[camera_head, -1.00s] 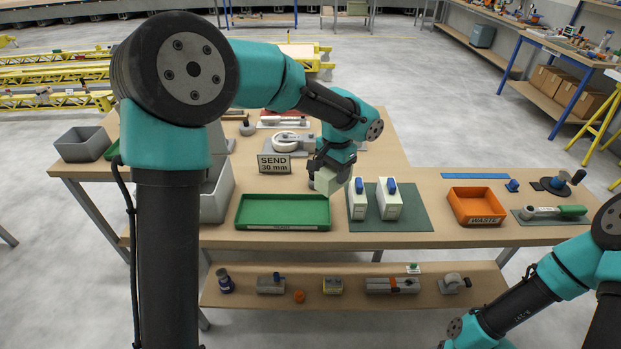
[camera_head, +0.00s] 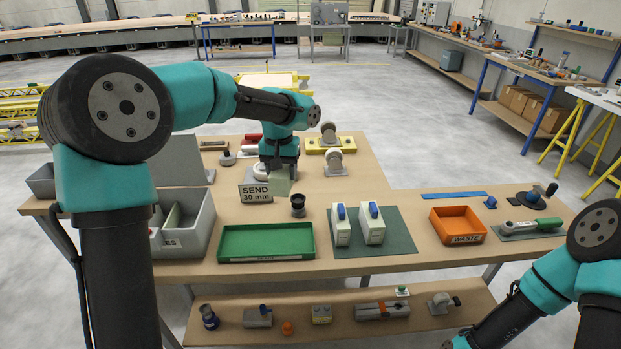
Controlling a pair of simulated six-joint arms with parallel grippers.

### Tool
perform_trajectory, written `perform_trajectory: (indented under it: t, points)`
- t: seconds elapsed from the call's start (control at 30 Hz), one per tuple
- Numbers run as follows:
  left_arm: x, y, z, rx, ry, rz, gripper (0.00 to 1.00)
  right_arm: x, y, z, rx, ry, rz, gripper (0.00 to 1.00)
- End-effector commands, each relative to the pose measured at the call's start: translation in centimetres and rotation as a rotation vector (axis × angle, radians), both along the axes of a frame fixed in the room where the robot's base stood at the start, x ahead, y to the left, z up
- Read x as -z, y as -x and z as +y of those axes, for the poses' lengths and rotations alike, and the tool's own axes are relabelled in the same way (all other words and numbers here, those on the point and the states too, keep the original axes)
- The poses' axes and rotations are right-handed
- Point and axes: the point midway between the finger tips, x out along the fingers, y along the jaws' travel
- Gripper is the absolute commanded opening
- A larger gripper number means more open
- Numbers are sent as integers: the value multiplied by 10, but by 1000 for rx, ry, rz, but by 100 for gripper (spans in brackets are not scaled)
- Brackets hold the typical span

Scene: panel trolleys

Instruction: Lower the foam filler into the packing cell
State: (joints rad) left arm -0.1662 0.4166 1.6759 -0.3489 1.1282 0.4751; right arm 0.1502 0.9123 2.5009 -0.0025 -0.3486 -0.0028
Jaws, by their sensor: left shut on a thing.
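My left gripper (camera_head: 279,166) is over the back part of the table, shut on a pale green block, the foam filler (camera_head: 281,184). The lower part of the block is hidden behind the "SEND 30 mm" sign (camera_head: 256,194), so I cannot tell whether it touches anything. A grey divided bin (camera_head: 200,232) stands at the left, partly hidden by my left arm, with something pale green inside. I cannot tell which container is the packing cell. My right arm shows at the lower right; its gripper is out of the picture.
A green tray (camera_head: 267,257) lies empty at the front. Two white boxes with blue tops (camera_head: 342,226) stand on a dark green mat (camera_head: 399,243). A dark cup (camera_head: 298,206) stands beside the sign. The orange waste bin (camera_head: 457,239) is further right. Castors (camera_head: 335,160) stand behind.

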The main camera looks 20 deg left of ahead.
Motion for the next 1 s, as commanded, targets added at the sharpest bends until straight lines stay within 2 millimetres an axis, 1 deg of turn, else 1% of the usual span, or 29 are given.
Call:
perform_trajectory:
  t: [0.03,0.07,0.1,0.27,0.3,0.37,0.4,0.6,0.7,0.8,0.9,1.0]
  points:
    - [1,1,23,-21,1,1,21,0,0,0,0,0,0,57]
    - [1,2,35,-30,1,0,21,0,0,0,0,0,0,57]
    - [2,3,50,-40,2,0,21,0,0,0,0,0,0,57]
    - [3,13,111,-83,0,0,21,0,0,0,0,0,0,57]
    - [3,16,126,-94,-2,-1,21,0,0,0,0,0,0,57]
    - [4,22,149,-110,-4,-1,21,0,0,0,0,0,0,57]
    - [4,26,163,-121,-5,-1,21,0,0,0,0,0,0,57]
    - [4,53,233,-172,-16,1,21,0,0,0,0,0,0,57]
    - [4,67,261,-194,-22,1,21,0,0,0,0,0,0,57]
    - [4,78,282,-208,-27,2,21,0,0,0,0,0,0,57]
    - [3,85,294,-217,-30,3,21,0,0,0,0,0,0,57]
    - [3,88,298,-218,-32,3,21,0,0,0,0,0,0,57]
